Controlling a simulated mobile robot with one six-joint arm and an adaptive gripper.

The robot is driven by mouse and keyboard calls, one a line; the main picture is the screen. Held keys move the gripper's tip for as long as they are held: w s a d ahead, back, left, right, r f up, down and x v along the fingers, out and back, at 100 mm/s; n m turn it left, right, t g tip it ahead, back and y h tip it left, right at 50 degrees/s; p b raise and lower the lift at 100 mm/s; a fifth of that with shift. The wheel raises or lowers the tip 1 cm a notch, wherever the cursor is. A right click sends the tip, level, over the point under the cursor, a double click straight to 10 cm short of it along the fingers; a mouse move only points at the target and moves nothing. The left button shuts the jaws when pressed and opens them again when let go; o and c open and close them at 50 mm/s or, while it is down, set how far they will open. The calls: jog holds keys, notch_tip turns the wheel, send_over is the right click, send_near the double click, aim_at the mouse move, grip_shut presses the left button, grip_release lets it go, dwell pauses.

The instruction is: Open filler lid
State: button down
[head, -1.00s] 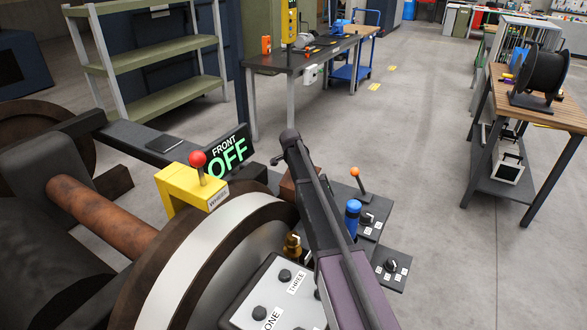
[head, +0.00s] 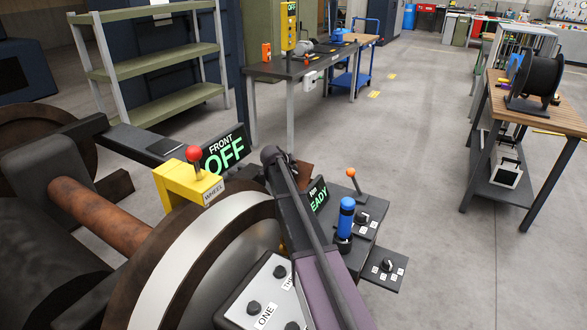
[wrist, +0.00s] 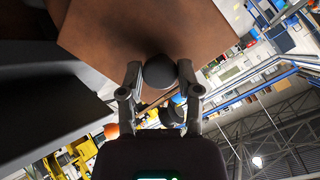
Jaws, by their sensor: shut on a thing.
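In the wrist view, my gripper (wrist: 160,84) has its two fingers on either side of a dark round knob (wrist: 160,71) and is shut on it. The knob sits against a broad rust-brown plate (wrist: 145,28), which looks like the filler lid and fills the upper middle of that view. In the head view, a small brown piece (head: 306,173) shows just behind my arm. It stands tilted, and most of it is hidden. My gripper's fingers cannot be made out in the head view. How far the lid stands open cannot be told.
A yellow block with a red-knobbed lever (head: 195,172) stands left of my arm. A green "READY" sign (head: 318,194), a blue cylinder (head: 346,219) and an orange-knobbed lever (head: 354,182) are close on its right. A button panel (head: 262,295) lies in front. Open floor is on the right.

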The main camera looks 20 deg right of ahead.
jog(key=shift+s+a+r, duration=0.1)
jog(key=shift+s+a, duration=0.6)
jog(key=shift+a, duration=0.15)
jog(key=shift+s+a, duration=0.75)
jog(key=shift+s, duration=0.25)
